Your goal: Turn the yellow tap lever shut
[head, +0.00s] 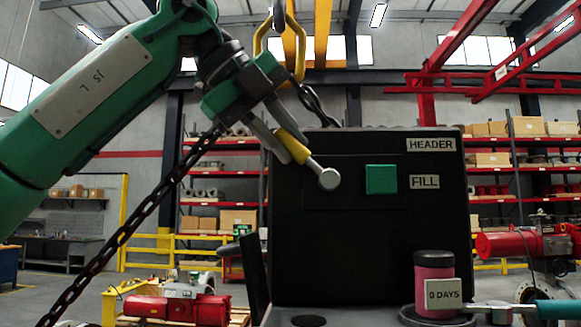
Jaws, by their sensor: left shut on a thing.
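The yellow tap lever (293,147) is on the front of a black panel (345,245). Its yellow grip slants up and left from a metal stem that ends in a round metal hub (329,179). My left gripper (279,146) reaches in from the upper left and is shut on the yellow grip. The upper end of the grip is partly hidden by the fingers. A green square (381,179) sits right of the hub, beside a FILL label (424,182). A HEADER label (431,145) is above. My right gripper does not show.
A dark chain (135,218) runs diagonally below my left arm. A pink dark-capped cylinder (435,287) with a 0 DAYS tag (444,295) and a teal-ended metal bar (556,309) stand at the lower right. Racks line the back.

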